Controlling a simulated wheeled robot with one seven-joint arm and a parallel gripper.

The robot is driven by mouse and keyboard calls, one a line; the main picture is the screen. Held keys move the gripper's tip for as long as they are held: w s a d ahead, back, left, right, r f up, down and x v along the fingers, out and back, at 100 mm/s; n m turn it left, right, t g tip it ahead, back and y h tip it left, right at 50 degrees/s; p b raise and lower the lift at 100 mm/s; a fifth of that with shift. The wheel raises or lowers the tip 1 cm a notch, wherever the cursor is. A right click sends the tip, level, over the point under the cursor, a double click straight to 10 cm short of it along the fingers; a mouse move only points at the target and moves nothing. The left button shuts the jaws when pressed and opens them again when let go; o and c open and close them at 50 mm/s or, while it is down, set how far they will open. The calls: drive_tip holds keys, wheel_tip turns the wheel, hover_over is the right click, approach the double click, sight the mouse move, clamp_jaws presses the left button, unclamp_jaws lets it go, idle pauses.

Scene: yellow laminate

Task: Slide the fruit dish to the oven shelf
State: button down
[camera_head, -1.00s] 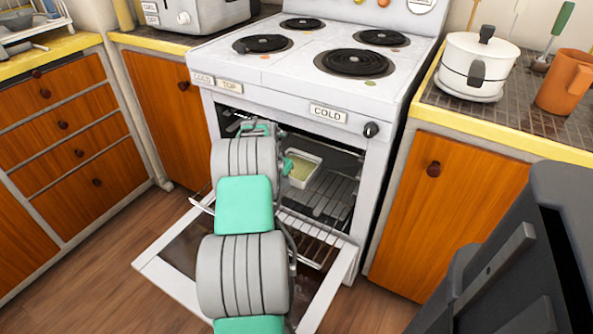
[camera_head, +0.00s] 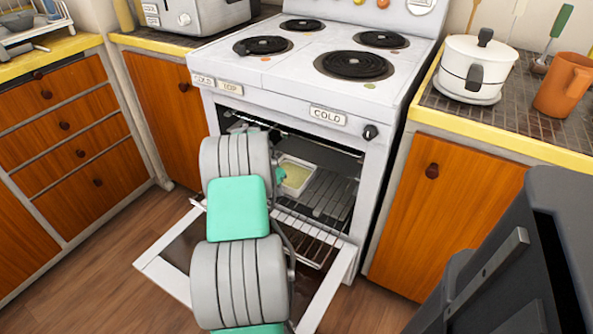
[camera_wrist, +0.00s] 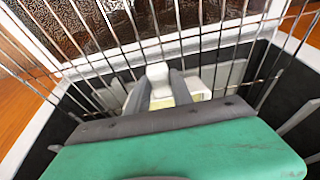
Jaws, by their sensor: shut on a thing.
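The fruit dish (camera_head: 300,163) is a small white rectangular dish with yellow-green inside. In the head view it is inside the open oven, at the level of the wire rack (camera_head: 330,196). My gripper (camera_head: 281,176) reaches into the oven at the dish's left side, mostly hidden behind my arm. In the wrist view my gripper (camera_wrist: 160,84) is shut on a white part of the dish (camera_wrist: 157,71), with a little yellow showing between the fingers. Most of the dish is hidden there by the gripper. I cannot tell whether it rests on the rack.
The oven door (camera_head: 160,270) hangs open below my arm. The oven's front frame (camera_head: 357,190) bounds the opening on the right. Rack wires (camera_wrist: 215,45) run close to my fingers. A white pot (camera_head: 476,68) and an orange mug (camera_head: 563,85) stand on the right counter.

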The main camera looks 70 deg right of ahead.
drive_tip(key=shift+r, duration=0.1)
drive_tip(key=shift+w+a+p, duration=0.2)
drive_tip(key=shift+a+p, duration=0.15)
drive_tip(key=shift+a, duration=0.7)
drive_tip(key=shift+w+a+p, duration=0.15)
drive_tip(key=shift+a+p, duration=0.15)
drive_tip(key=shift+a, duration=0.8)
drive_tip(key=shift+w+a+p, duration=0.2)
drive_tip(key=shift+a+p, duration=0.15)
drive_tip(key=shift+a, duration=0.7)
drive_tip(key=shift+w+a+p, duration=0.15)
drive_tip(key=shift+a+p, duration=0.2)
drive_tip(key=shift+a, duration=0.65)
drive_tip(key=shift+w+a+p, duration=0.15)
drive_tip(key=shift+a+p, duration=0.2)
drive_tip(key=shift+a, duration=0.75)
drive_tip(key=shift+w+a+p, duration=0.15)
drive_tip(key=shift+a+p, duration=0.15)
drive_tip(key=shift+a, duration=0.75)
drive_tip(key=shift+w+a+p, duration=0.2)
drive_tip(key=shift+a+p, duration=0.15)
drive_tip(key=shift+a, duration=0.7)
drive_tip(key=shift+w+a+p, duration=0.15)
drive_tip(key=shift+a+p, duration=0.15)
drive_tip(key=shift+a, duration=0.75)
